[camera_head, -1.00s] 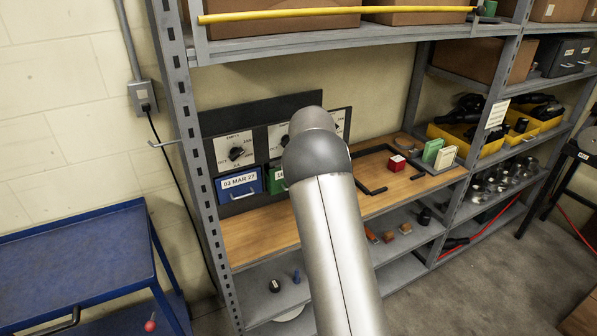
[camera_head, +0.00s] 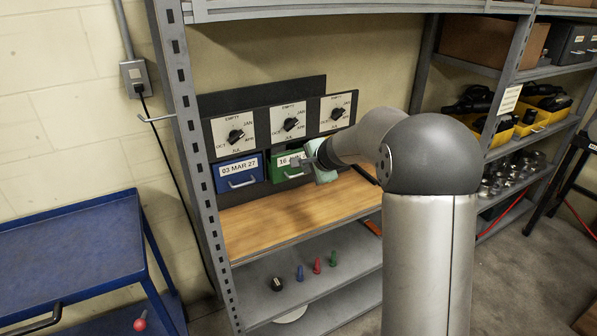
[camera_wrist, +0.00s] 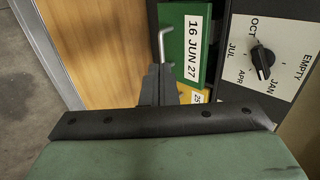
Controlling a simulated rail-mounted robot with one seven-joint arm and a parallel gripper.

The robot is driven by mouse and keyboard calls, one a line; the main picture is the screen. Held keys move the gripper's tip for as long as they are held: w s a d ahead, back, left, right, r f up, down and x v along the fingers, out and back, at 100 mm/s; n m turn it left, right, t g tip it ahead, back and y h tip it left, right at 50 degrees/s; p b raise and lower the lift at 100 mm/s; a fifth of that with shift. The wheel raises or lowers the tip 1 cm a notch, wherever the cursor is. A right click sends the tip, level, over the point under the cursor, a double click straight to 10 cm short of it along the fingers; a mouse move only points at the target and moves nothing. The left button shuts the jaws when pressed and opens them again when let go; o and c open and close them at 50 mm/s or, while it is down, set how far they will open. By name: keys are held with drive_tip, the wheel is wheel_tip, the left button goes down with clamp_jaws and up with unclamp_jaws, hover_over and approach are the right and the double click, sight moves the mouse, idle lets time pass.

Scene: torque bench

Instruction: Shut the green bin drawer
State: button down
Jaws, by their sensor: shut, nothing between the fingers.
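The green bin drawer (camera_head: 281,163), labelled 16 JUN, sits in the dark panel under the middle dial, partly hidden by my gripper. In the wrist view, its green front (camera_wrist: 185,45) carries the label 16 JUN 27 and a metal handle (camera_wrist: 163,47). In the head view, my gripper (camera_head: 300,164) is in front of the green drawer's right part.
A blue drawer (camera_head: 239,174) is left of the green one. A yellow drawer (camera_wrist: 192,94) shows beyond it in the wrist view. Dials (camera_head: 290,123) are above. The wooden bench top (camera_head: 285,215) is clear at left. A shelf upright (camera_head: 188,150) stands at left.

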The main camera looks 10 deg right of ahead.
sight(287, 170)
drive_tip(key=p+x, duration=0.1)
drive_tip(key=x, duration=0.9)
drive_tip(key=shift+p, duration=0.3)
drive_tip(key=shift+w+a+r+p, duration=0.1)
drive_tip(key=shift+w+a+p, duration=0.1)
drive_tip(key=shift+w+p, duration=0.35)
drive_tip(key=shift+w+a+r+p, duration=0.15)
drive_tip(key=shift+w+a+p, duration=0.15)
drive_tip(key=shift+w, duration=0.3)
drive_tip(key=shift+w+a+f, duration=0.1)
drive_tip(key=shift+w, duration=0.55)
